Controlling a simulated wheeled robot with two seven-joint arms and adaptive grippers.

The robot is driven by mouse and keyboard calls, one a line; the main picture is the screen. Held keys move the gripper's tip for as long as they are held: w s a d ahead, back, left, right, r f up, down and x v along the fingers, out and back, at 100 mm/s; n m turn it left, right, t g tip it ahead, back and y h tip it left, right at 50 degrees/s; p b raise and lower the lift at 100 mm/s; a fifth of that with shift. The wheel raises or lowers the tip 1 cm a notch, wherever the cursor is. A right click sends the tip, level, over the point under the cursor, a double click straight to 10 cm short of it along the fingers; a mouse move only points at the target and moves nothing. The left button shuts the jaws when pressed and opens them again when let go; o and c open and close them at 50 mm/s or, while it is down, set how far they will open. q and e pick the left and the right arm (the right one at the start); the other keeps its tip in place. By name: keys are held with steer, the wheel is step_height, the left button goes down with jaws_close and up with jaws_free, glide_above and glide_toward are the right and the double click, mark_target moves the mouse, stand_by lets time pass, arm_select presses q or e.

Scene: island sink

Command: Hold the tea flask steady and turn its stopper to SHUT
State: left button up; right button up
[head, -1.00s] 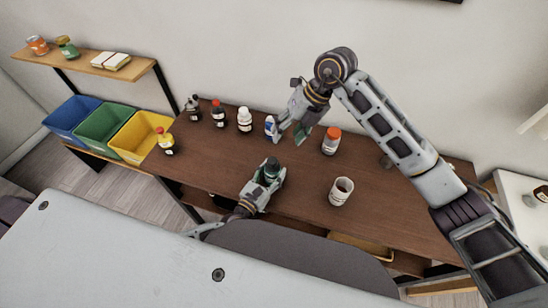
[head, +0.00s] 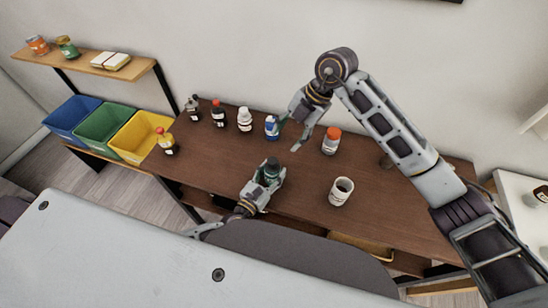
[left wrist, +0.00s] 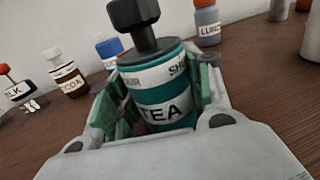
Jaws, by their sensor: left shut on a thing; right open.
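The tea flask (head: 270,172) is teal with a black stopper (head: 271,164) and stands near the front edge of the brown table. In the left wrist view the flask (left wrist: 163,98) shows its TEA label. Its stopper (left wrist: 138,22) has a blocky handle, and a partly cut-off word beginning "SH" shows on the upper band at right. My left gripper (head: 268,177) is shut around the flask body, one finger on each side. My right gripper (head: 293,133) is open and empty, above and behind the flask, close to the blue bottle (head: 272,128).
An orange-capped jar (head: 331,141) and a white cup (head: 341,190) stand to the right of the flask. Table around the flask is clear.

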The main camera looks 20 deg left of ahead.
mark_target(273, 160)
steer(key=m, duration=0.9)
steer(key=shift+s+d+m, duration=0.1)
steer(key=shift+m, duration=0.3)
steer(key=shift+f, duration=0.1)
steer(key=shift+x, duration=5.95)
steer(key=shift+s, duration=0.1)
steer(key=c, duration=1)
